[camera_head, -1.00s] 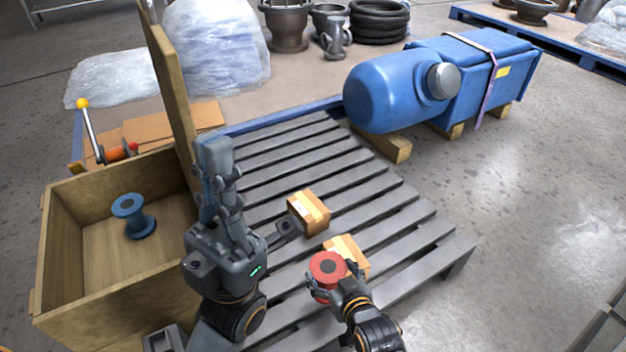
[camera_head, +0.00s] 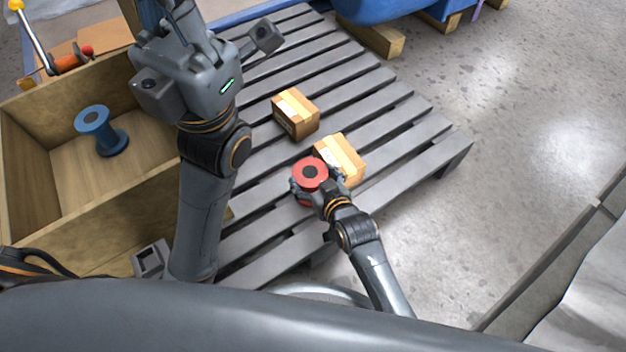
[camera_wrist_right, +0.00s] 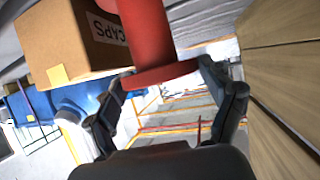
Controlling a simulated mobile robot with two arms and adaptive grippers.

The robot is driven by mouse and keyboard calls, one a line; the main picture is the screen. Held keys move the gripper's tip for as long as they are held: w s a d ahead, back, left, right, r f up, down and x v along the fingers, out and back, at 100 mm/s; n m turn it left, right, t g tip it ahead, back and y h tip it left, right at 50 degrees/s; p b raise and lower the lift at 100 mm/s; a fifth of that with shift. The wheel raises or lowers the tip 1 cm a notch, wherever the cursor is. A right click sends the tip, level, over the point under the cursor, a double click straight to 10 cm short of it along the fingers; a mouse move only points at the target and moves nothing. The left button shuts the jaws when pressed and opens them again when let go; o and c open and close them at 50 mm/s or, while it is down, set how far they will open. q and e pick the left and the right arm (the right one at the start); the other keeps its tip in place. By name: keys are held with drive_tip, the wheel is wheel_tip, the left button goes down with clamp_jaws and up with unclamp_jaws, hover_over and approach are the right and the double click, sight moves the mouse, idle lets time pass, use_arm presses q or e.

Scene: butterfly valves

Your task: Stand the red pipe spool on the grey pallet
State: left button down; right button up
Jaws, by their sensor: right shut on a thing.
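The red pipe spool (camera_head: 311,173) is upright at the near part of the grey pallet (camera_head: 384,95), its round flange facing up. My right gripper (camera_head: 318,186) is shut on it. In the right wrist view the red spool (camera_wrist_right: 150,45) shows its flange between the fingers (camera_wrist_right: 166,82), and its other end is cut off. I cannot tell whether its lower end touches the slats. My left gripper (camera_head: 178,15) is over the crate's edge at the top left; its fingertips are cut off, so its opening is unclear.
Two cardboard boxes, a near one (camera_head: 340,158) right behind the red spool and a farther one (camera_head: 296,114), sit on the pallet. A blue spool (camera_head: 102,130) stands in the wooden crate (camera_head: 70,222) at left. Bare slats lie left of the boxes; clear floor lies right.

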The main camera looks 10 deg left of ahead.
drive_tip(key=shift+w, duration=0.1)
drive_tip(key=shift+f, duration=0.15)
drive_tip(key=o, duration=1.7)
drive_tip(key=shift+f, duration=0.15)
